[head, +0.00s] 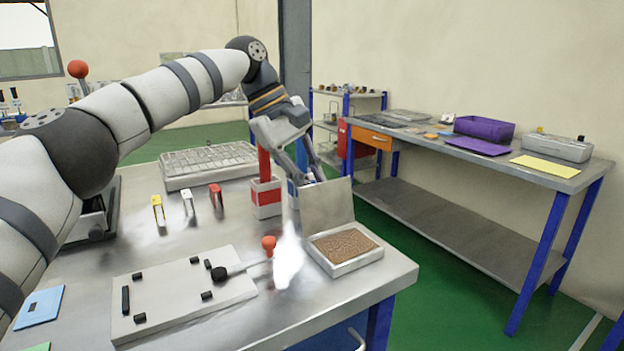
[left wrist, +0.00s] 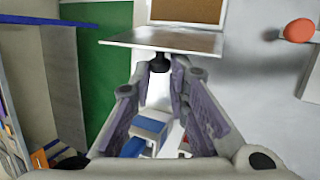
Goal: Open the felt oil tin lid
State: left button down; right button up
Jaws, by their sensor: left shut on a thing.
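The felt oil tin (head: 357,264) is a shallow light box with brown felt inside, near the right front of the bench. Its lid (head: 328,206) stands up steeply at the back edge, so the felt is uncovered. My left gripper (head: 308,178) is at the upper part of the lid, on its back side. In the left wrist view, the lid (left wrist: 165,41) shows nearly edge-on, with the brown felt beyond it. A small black knob (left wrist: 159,63) on the lid sits between the tips of my left gripper (left wrist: 158,76), which is shut on it. My right gripper is not in view.
Red and blue containers (head: 266,199) stand close behind the lid. A board with black blocks (head: 184,293) lies to the left, with a red ball (head: 269,243) beside a blurred white shape (head: 288,258). A second bench (head: 480,160) is at the right.

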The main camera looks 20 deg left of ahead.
pick_arm(q)
jog(key=c, duration=1.6)
grip_release()
jog(key=shift+f, duration=0.1)
jog(key=v, duration=0.7)
jog(key=shift+a+r, duration=0.15)
jog(key=shift+r, duration=0.1)
